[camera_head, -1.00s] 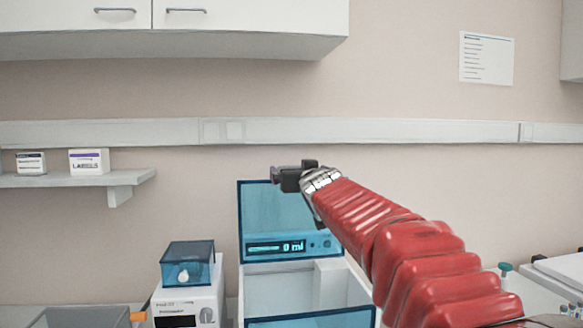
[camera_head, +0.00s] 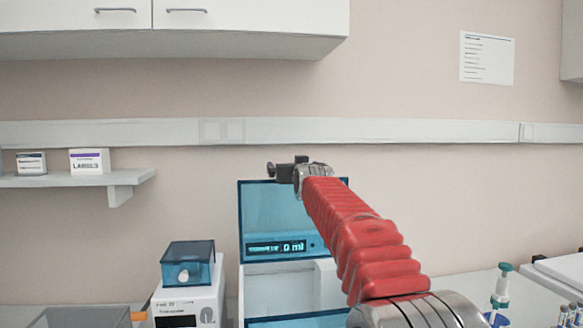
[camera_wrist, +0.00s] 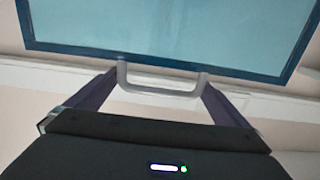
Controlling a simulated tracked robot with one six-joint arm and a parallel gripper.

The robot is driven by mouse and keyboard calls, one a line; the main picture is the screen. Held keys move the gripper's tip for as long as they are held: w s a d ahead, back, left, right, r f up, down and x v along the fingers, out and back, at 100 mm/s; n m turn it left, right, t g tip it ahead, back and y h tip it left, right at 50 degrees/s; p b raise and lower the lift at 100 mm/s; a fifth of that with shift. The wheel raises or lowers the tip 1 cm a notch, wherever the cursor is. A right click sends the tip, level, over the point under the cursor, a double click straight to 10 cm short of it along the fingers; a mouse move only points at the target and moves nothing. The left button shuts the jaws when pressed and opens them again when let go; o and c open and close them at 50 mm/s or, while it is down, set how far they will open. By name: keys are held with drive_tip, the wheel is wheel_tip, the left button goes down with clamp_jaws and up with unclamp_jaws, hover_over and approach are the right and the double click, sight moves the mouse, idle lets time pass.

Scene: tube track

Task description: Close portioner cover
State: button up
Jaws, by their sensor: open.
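The portioner (camera_head: 280,285) is a white box with an open front bay. Its translucent blue cover (camera_head: 262,212) stands raised and upright, and a 0 ml display shows at its lower part. In the wrist view the cover (camera_wrist: 170,35) fills the top, with a pale grey U-shaped handle (camera_wrist: 160,90) on its near edge. My gripper (camera_head: 280,170) is at the top edge of the cover. In the wrist view my gripper (camera_wrist: 161,76) is open, with its two dark fingers on either side of the handle. I cannot tell whether they touch it. My arm hides the portioner's right side.
A small white device (camera_head: 188,300) with a blue lid stands left of the portioner. A grey bin (camera_head: 80,318) is at the lower left. Tubes (camera_head: 500,290) stand at the right. A wall shelf (camera_head: 75,180) with boxes and an overhead cabinet (camera_head: 170,45) are behind.

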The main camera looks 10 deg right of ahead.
drive_tip(key=shift+w, duration=1.2)
drive_tip(key=shift+c, duration=0.6)
drive_tip(key=c, duration=1.2)
